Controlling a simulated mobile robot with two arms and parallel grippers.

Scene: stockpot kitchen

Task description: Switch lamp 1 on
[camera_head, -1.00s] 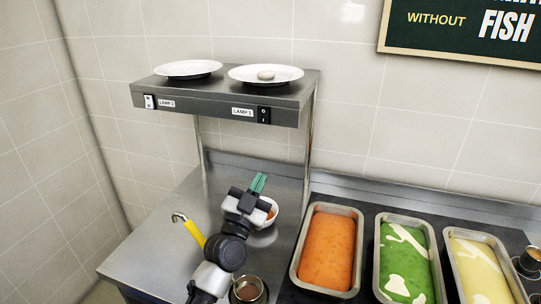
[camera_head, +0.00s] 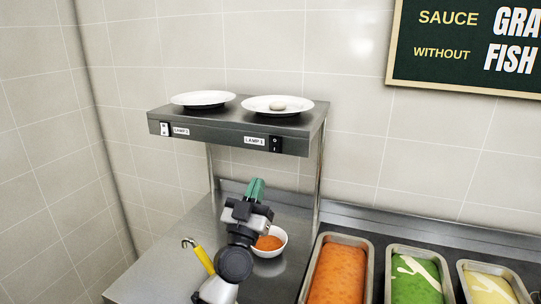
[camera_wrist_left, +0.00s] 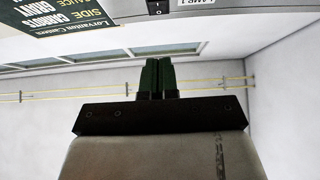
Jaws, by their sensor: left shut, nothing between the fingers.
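The shelf (camera_head: 235,132) has two switches on its front edge. The black rocker switch (camera_head: 276,144) at the right has a label (camera_head: 255,141) that appears to read LAMP 1. The white switch (camera_head: 164,129) at the left has another label, too small to read surely. My left gripper (camera_head: 257,182) is shut and empty, its green fingertips pointing up, below the shelf edge and the black switch, apart from it. In the left wrist view, the shut fingers (camera_wrist_left: 157,62) stand below the black switch (camera_wrist_left: 158,7), which is cut by the top edge. My right gripper is not in view.
A bowl of orange sauce (camera_head: 270,242) and a yellow-handled ladle (camera_head: 203,258) are near my left arm. Trays of food (camera_head: 340,270) line the right.

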